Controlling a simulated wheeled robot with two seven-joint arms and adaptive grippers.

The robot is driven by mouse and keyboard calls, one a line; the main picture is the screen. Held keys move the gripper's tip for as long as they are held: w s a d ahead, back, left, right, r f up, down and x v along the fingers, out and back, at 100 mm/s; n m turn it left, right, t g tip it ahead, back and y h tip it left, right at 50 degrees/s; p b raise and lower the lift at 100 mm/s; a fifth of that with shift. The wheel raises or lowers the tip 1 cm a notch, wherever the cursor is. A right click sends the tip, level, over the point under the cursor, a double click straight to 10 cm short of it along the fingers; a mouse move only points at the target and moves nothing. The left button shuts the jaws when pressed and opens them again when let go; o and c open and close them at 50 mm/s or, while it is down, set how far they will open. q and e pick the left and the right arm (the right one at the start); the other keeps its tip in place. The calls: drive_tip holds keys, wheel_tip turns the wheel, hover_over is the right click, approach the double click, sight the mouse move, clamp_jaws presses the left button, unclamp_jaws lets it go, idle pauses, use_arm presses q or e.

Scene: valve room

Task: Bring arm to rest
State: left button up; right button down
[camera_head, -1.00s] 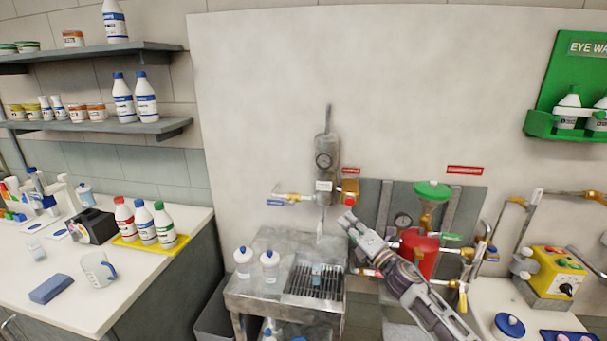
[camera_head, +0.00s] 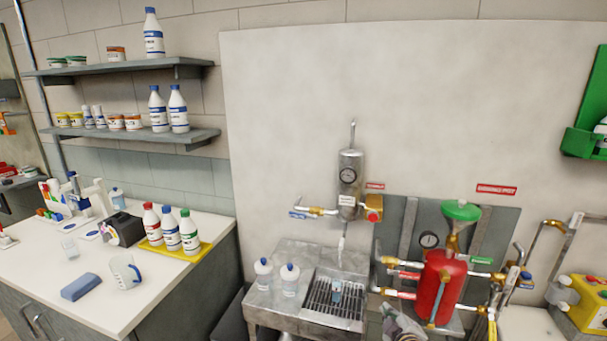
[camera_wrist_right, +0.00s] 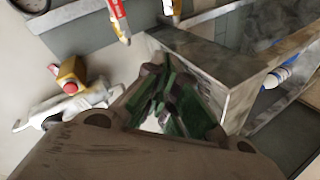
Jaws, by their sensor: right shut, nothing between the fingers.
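My right gripper (camera_head: 394,318) shows only in part at the bottom edge of the head view, in front of the area below the red tank. It is low, to the right of the metal sink. In the right wrist view, its dark fingers with green inner faces (camera_wrist_right: 163,100) are shut with nothing between them. The rest of the right arm is out of the head view. My left gripper is in neither view.
The metal sink (camera_head: 268,310) with two small white bottles (camera_head: 289,280) stands left of the gripper. The red tank (camera_head: 437,289) with pipes and valves is close on its right. The white counter (camera_head: 105,284) at the left holds bottles and a mug (camera_head: 125,272).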

drive_tip(key=s+a+f+m+g+y, duration=0.1)
drive_tip(key=s+f+m+g, duration=0.35)
drive_tip(key=s, duration=0.85)
drive_tip(key=s+a+f+m+g, duration=0.1)
drive_tip(key=s+f+m+g, duration=0.4)
drive_tip(key=s, duration=0.7)
wheel_tip(320, 180, down, 31)
drive_tip(key=s+n+g, duration=0.2)
drive_tip(key=s+d+f, duration=0.3)
drive_tip(key=s+f, duration=0.7)
drive_tip(key=s, duration=0.1)
drive_tip(key=s+d+f, duration=0.3)
drive_tip(key=s+f, duration=0.7)
drive_tip(key=s, duration=0.1)
drive_tip(key=shift+s+f+g, duration=0.25)
drive_tip(key=shift+f+g, duration=0.1)
drive_tip(key=shift+f, duration=0.05)
drive_tip(key=shift+d, duration=0.15)
